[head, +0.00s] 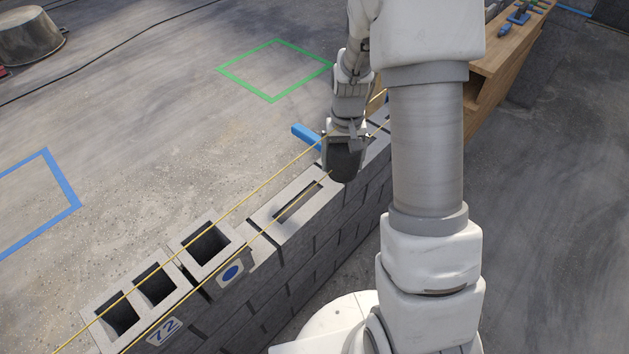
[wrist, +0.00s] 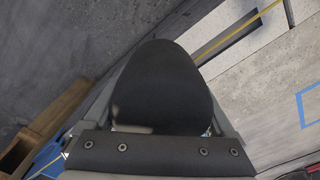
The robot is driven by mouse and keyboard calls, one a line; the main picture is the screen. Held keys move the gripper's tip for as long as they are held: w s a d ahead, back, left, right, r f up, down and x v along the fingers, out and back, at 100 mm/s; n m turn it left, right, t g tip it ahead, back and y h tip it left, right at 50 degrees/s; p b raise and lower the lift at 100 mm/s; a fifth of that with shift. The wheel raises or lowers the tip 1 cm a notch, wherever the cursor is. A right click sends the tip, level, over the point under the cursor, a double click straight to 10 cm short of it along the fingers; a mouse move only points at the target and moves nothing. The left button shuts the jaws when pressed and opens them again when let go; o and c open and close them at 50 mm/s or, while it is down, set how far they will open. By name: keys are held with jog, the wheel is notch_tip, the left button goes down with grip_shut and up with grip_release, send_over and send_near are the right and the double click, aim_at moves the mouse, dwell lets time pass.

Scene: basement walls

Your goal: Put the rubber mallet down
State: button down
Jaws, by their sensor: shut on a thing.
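My gripper (head: 345,137) is shut on the rubber mallet, above the far part of the block wall (head: 265,222). The mallet's dark rounded head (head: 343,163) hangs below the gripper. A blue bar that looks like its handle (head: 304,135) sticks out to the left. In the wrist view the black mallet head (wrist: 158,88) fills the middle and hides the fingertips and much of what lies beyond. I cannot tell whether the mallet touches the wall top.
Two yellow strings (head: 245,192) run along the wall top, close to the mallet. Open block cells (head: 205,243) lie at the near end. A wooden bench (head: 510,45) with tools stands at the back right. Green (head: 273,70) and blue (head: 62,180) taped outlines mark clear floor.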

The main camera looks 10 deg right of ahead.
jog(key=b, duration=0.2)
send_over(315, 184)
notch_tip(315, 184, down, 4)
jog(key=shift+w+a+f, duration=0.1)
jog(key=shift+f, duration=0.1)
jog(key=shift+f+b, duration=0.5)
jog(key=shift+f, duration=1.4)
jog(key=shift+f, duration=0.1)
grip_release()
jog(key=shift+f, duration=0.1)
jog(key=s+r+t+p, duration=0.1)
jog(key=s+r, duration=0.2)
jog(key=r, duration=0.6)
jog(key=s+r+n+t+p, duration=0.1)
jog(key=s+r+p, duration=0.15)
jog(key=r, duration=0.75)
jog(key=s+r+t+p, duration=0.1)
jog(key=s+r, duration=0.3)
jog(key=r, duration=0.5)
jog(key=s+r+n+t, duration=0.1)
jog(key=s+r, duration=0.5)
jog(key=s, duration=0.9)
jog(key=shift+t, duration=0.8)
